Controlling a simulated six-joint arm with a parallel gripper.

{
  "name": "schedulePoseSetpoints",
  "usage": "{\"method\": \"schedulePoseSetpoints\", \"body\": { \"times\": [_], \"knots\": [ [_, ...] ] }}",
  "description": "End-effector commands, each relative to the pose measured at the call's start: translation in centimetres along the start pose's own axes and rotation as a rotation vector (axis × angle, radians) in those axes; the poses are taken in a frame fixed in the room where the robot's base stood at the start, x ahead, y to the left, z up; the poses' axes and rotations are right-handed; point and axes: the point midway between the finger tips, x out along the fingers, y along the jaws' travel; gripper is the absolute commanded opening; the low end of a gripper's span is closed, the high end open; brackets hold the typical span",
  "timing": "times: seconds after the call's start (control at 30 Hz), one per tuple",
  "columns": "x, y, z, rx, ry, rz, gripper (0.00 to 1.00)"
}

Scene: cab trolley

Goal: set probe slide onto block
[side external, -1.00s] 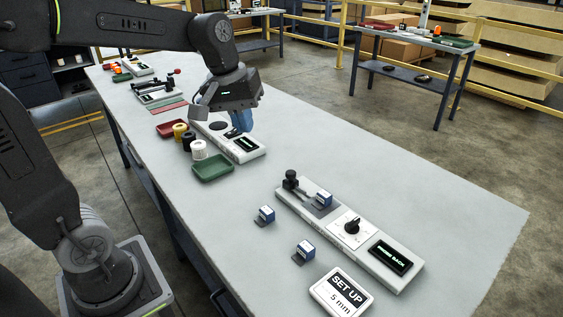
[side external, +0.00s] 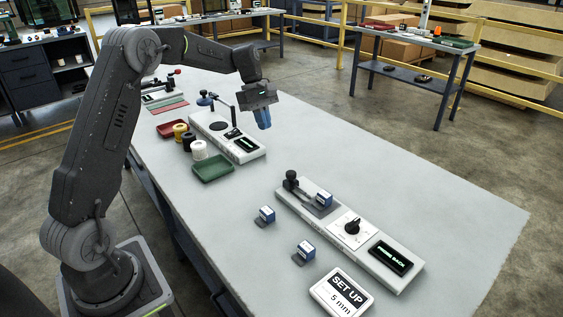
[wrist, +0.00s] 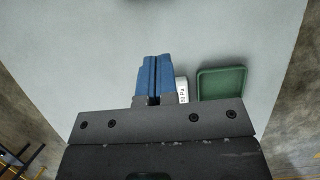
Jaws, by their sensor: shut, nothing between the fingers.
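The near white fixture (side external: 380,240) carries a post with a black knob (side external: 291,178) at its far end, which looks like the probe slide. A blue-and-white block (side external: 324,198) sits beside it on a grey plate. Two similar blocks stand loose on the table, one to the left (side external: 266,214) and one nearer (side external: 304,250). The fixture's display (side external: 390,257) reads "PUSH BACK". My gripper (side external: 266,127) has blue fingers, shut and empty, in the air near the second fixture, well apart from the knob. The fingers also show closed together in the wrist view (wrist: 154,60).
The second white fixture (side external: 250,154) has a lever and display. Beside it are a green tray (side external: 212,181), white (side external: 199,150), black and yellow spools, and a red tray (side external: 171,129). A "SET UP 5 mm" sign (side external: 342,293) stands in front. The table's right side is clear.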

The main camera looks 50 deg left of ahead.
Motion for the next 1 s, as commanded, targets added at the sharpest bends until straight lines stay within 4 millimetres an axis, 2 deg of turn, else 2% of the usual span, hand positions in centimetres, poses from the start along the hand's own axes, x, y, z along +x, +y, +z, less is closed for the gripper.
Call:
{"method": "schedulePoseSetpoints", "body": {
  "times": [0.23,0.37,0.47,0.87,1.0],
  "knots": [
    [0.0,0.0,0.0,0.002,0.001,0.0,0.0],
    [0.7,0.0,0.1,0.002,0.0,-0.001,0.0],
    [2.0,-0.1,0.1,0.002,-0.001,-0.003,0.0],
    [10.0,-0.1,0.1,0.003,0.0,-0.004,0.0],
    [10.8,0.0,2.0,0.006,0.002,0.001,0.0]
  ]
}}
